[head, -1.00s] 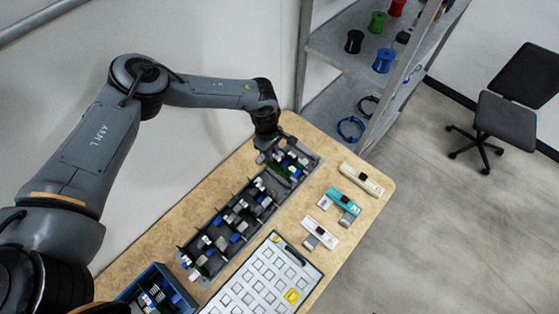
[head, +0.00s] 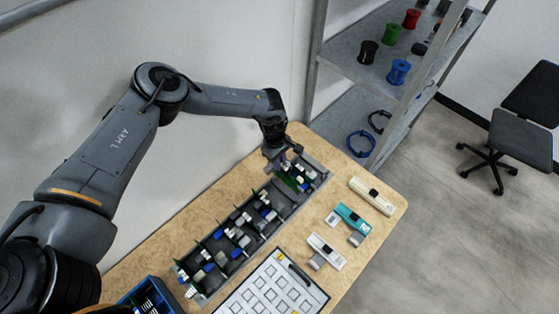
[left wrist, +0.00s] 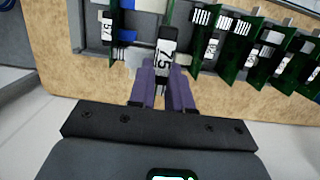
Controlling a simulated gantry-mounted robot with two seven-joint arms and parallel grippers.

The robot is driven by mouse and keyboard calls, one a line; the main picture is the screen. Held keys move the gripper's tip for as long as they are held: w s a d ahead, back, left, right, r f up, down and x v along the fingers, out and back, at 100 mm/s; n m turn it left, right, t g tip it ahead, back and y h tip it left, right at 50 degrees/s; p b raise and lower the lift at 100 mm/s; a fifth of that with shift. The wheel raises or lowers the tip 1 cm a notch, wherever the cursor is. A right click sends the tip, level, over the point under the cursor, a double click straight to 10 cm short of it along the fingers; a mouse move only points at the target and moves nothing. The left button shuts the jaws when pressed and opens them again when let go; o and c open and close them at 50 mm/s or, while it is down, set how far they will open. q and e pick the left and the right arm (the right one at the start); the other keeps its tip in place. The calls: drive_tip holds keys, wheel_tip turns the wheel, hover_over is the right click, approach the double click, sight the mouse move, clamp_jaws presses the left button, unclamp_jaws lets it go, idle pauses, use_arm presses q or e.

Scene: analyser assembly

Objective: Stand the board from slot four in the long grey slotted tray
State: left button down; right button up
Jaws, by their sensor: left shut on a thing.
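The long grey slotted tray (head: 212,290) runs diagonally along the table and holds several green boards with white and blue parts. My left gripper (head: 282,166) is over its far end. In the left wrist view its purple fingers (left wrist: 163,92) are shut on a board (left wrist: 165,58) with a white number label. Other upright labelled boards stand on both sides of it. I cannot tell whether the held board's lower edge touches the tray. My right gripper is not in view.
A white sheet with printed squares (head: 262,290) lies right of the tray. Cream (head: 371,195), teal (head: 352,218) and white (head: 326,250) devices lie beyond it. A blue bin (head: 150,297) is at the near left. A shelf with spools stands behind the table.

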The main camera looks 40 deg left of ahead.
use_arm(q)
drive_tip(key=shift+f+b, duration=1.5)
drive_tip(key=shift+f, duration=0.75)
drive_tip(key=shift+f+b, duration=0.75)
drive_tip(key=shift+f, duration=0.25)
drive_tip(key=shift+f, duration=0.25)
